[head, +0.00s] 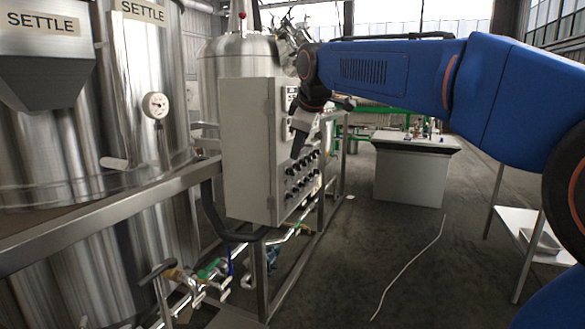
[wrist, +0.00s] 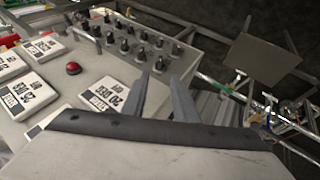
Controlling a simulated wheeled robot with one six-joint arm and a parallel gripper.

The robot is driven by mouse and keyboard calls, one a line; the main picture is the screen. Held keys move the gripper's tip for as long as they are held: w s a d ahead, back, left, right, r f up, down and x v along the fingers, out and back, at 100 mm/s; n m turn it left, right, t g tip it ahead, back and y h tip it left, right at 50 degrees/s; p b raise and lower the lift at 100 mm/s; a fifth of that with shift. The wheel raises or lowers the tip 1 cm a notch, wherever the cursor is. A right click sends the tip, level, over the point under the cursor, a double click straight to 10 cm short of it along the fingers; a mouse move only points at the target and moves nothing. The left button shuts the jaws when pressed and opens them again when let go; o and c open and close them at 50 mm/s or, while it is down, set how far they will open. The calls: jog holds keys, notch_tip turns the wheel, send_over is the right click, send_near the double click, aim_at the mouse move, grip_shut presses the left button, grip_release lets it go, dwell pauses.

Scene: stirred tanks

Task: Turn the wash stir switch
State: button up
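The control panel (head: 250,150) is a grey box with several black knob switches (head: 301,175) in rows on its face. In the wrist view the knobs (wrist: 128,34) show beyond my fingertips, at the top. Their labels are too small to read, so I cannot tell which one is the wash stir switch. My gripper (wrist: 161,75) has its two grey fingers apart with nothing between them, and the nearest knobs lie just past the tips. In the head view my gripper (head: 299,145) hangs before the panel face, above the knobs, and hides part of it.
Steel tanks (head: 150,90) stand at the left, with a rail (head: 110,215) and pipes in front. A grey bench (head: 412,175) stands behind; the floor (head: 400,250) at the right is mostly open.

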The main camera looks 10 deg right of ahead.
aim_at(292, 169)
jog(key=x, duration=1)
jog(key=shift+d, duration=0.1)
grip_shut()
